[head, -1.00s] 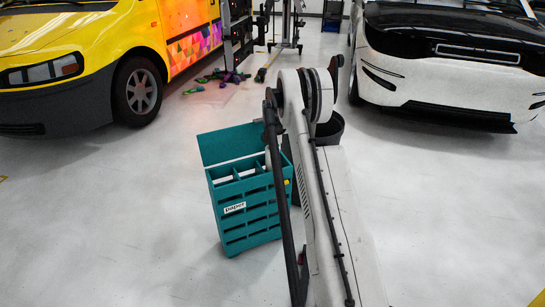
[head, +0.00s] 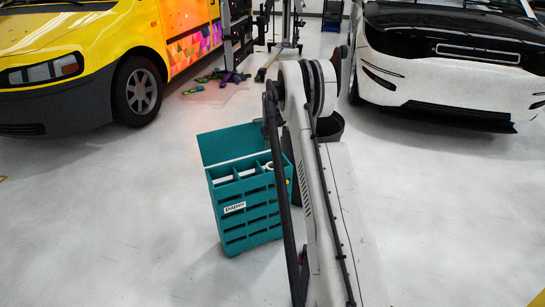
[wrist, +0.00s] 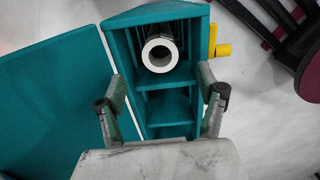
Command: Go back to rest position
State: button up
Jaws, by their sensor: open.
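My gripper (wrist: 162,107) is in the wrist view, with its two fingers wide apart and nothing between them. It is over the teal box (wrist: 124,50), whose compartments show below it. A white paper roll (wrist: 160,55) with a hollow core stands in one compartment, ahead of the fingers and apart from them. In the head view my arm (head: 325,185) is folded in the middle and hides the gripper. The teal box (head: 237,205), labelled "paper", stands on the floor just left of the arm.
A yellow van (head: 75,60) is at the upper left and a white and black car (head: 450,75) at the upper right. A stand with coloured feet (head: 225,76) is at the back. The floor at left and right is clear.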

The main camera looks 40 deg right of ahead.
notch_tip(320, 180, up, 9)
dwell(0.3)
jog(key=s+a+r+m+t+h+p, duration=0.1)
jog(key=s+a+r+m+t+p, duration=0.3)
jog(key=a+r, duration=0.95)
jog(key=s+a+r+m+g+p, duration=0.1)
jog(key=s+a+r+m, duration=0.35)
jog(key=a+r, duration=0.85)
jog(key=s+a+r+m+t+p, duration=0.1)
jog(key=s+a+r+p, duration=0.1)
jog(key=s+a+r, duration=0.4)
jog(key=s+a+r+m+t+p, duration=0.1)
jog(key=s+a+r+p, duration=0.1)
jog(key=s+a, duration=0.45)
jog(key=s+a+f+m+t+p, duration=0.1)
jog(key=s+a+m, duration=0.1)
jog(key=s, duration=0.5)
jog(key=s+a+f+m+t+y+p, duration=0.1)
jog(key=s+a, duration=0.3)
jog(key=s, duration=0.4)
jog(key=shift+s+f+m+p, duration=0.15)
jog(key=shift+f+m+p, duration=0.25)
jog(key=shift+m, duration=0.35)
